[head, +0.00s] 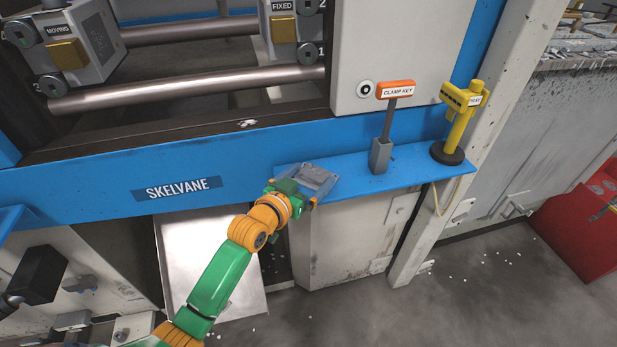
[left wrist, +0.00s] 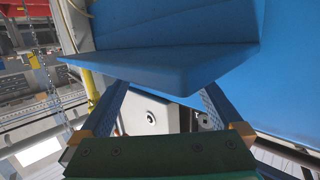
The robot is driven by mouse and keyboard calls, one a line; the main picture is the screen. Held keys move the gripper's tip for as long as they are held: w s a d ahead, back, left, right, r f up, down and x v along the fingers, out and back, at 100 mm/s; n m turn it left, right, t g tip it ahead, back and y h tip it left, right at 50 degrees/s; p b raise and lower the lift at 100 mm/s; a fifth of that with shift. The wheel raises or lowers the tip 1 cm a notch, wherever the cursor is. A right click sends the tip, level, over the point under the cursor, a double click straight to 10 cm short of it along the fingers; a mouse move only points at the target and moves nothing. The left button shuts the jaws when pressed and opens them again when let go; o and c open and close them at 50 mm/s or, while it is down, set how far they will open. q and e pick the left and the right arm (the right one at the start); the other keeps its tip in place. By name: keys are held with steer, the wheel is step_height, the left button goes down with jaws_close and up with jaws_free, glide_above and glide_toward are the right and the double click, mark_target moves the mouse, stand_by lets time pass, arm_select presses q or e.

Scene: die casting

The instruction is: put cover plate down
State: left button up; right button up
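A small grey plate-like piece (head: 315,179), which looks like the cover plate, shows in the head view at the left end of the blue shelf (head: 350,180). I cannot tell whether it rests fully on the shelf. My left gripper (head: 303,186) is right at this piece and partly covers it. In the left wrist view my left gripper (left wrist: 160,100) has its two fingers wide apart, with nothing visible clamped between them. The blue shelf (left wrist: 150,65) lies close across that view. The plate cannot be made out there. My right gripper is not in view.
A clamp key (head: 395,90) with an orange handle stands in a grey holder on the shelf. A yellow device (head: 457,115) on a black base stands at the shelf's right end. A metal chute (head: 205,262) lies below left. A red bin (head: 585,225) is far right.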

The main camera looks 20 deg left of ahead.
arm_select(q)
steer(key=v, duration=1.2)
step_height(320, 180, down, 13)
steer(key=a+n+g+y, duration=0.1)
steer(key=a+g+y, duration=0.1)
steer(key=a+g, duration=0.1)
steer(key=s+f+g, duration=0.3)
steer(key=s+f, duration=0.2)
steer(key=f, duration=0.5)
steer(key=s+f+g, duration=0.2)
steer(key=s+f, duration=0.3)
steer(key=f, duration=0.5)
steer(key=s+d+f+g, duration=0.1)
steer(key=s+f+g, duration=0.1)
steer(key=s+f, duration=0.2)
steer(key=s+d+f+m+g, duration=0.1)
steer(key=s+f+g, duration=0.1)
steer(key=s, duration=0.9)
steer(key=s+d+f+g+y, duration=0.1)
steer(key=s+f+g, duration=0.1)
steer(key=s+f, duration=0.3)
steer(key=s, duration=0.3)
steer(key=shift+f+g, duration=0.3)
steer(key=shift+f, duration=0.05)
steer(key=shift+w, duration=0.1)
